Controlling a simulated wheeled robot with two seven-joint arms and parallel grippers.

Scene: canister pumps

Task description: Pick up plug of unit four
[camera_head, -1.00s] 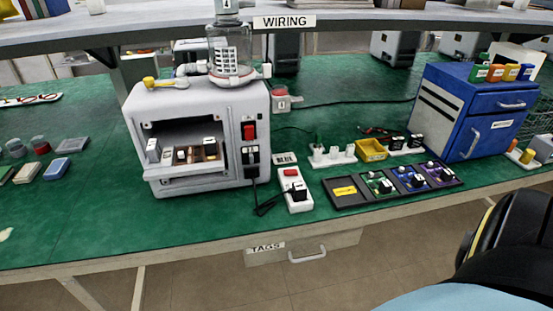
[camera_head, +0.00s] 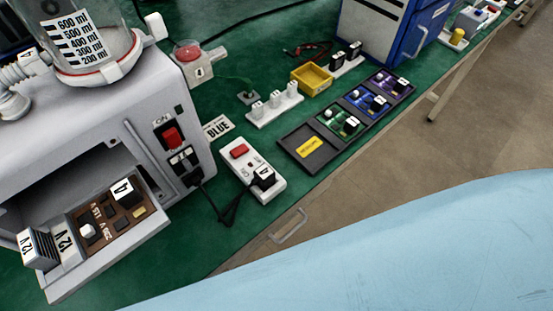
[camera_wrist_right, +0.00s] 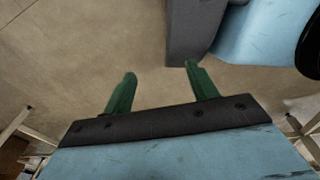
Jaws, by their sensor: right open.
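A black plug (camera_head: 264,177) with a white label sits upright in a white power strip (camera_head: 248,163) with a red switch, on the green bench. A black cord runs from beside the strip to the inlet (camera_head: 187,168) on the pump unit's side. The grey pump unit (camera_head: 150,100) stands at the left with its front bay open. A black block marked 4 (camera_head: 124,191) sits on the brown board inside. My right gripper (camera_wrist_right: 160,72) is open and empty, above the floor in the right wrist view. My left gripper is not in view.
A label reading BLUE (camera_head: 217,128) lies behind the strip. A dark tray (camera_head: 307,149) with several small boards stands to its right. A yellow bin (camera_head: 312,80) and a blue cabinet (camera_head: 385,35) stand farther back. The bench's front edge has a drawer handle (camera_head: 288,227).

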